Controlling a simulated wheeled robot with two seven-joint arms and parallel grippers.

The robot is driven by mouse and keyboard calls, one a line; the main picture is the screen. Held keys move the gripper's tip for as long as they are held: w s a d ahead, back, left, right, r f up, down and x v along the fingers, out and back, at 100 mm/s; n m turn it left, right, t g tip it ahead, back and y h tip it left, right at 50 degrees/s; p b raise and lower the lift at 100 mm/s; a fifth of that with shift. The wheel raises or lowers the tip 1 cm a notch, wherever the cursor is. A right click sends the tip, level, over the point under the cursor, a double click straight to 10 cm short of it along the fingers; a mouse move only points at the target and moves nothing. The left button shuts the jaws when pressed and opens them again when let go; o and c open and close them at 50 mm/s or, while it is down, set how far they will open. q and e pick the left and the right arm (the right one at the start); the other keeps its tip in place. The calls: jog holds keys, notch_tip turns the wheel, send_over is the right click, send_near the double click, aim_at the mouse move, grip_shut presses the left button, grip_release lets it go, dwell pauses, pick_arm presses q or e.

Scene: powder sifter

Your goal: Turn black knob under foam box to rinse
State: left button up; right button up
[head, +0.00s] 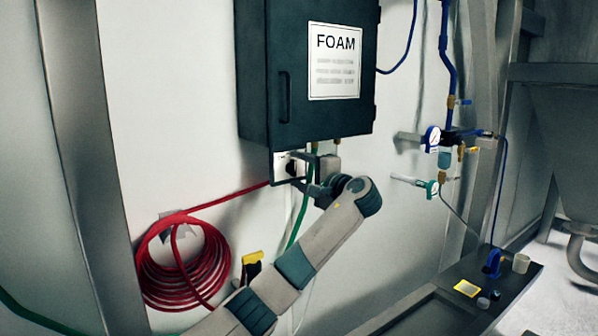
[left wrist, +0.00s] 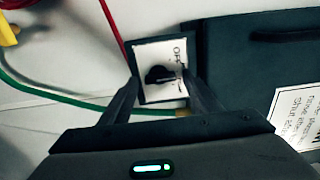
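The dark foam box (head: 262,75) with its FOAM label hangs on the white wall in the head view. Below its lower left edge is a small white switch plate (head: 280,161) with a black knob (head: 291,168). In the left wrist view the black knob (left wrist: 158,75) sits in the middle of the white plate (left wrist: 150,52), near printed letters. My left gripper (head: 300,171) is at the plate. In the left wrist view its two fingers stand apart, one on each side of the knob, with visible gaps. Whether the fingertips touch the plate is unclear. My right gripper is not in view.
A coiled red hose (head: 180,270) hangs on the wall at left. A green hose (head: 301,212) runs down behind my left arm. A regulator with gauges (head: 433,139) is mounted at right. A dark bench (head: 425,300) with small items stands at lower right.

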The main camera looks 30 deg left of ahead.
pick_arm(q)
jog(key=shift+s+d, duration=0.1)
jog(key=shift+d, duration=0.05)
jog(key=shift+d, duration=0.15)
jog(key=b+v, duration=0.7)
jog(key=v, duration=1)
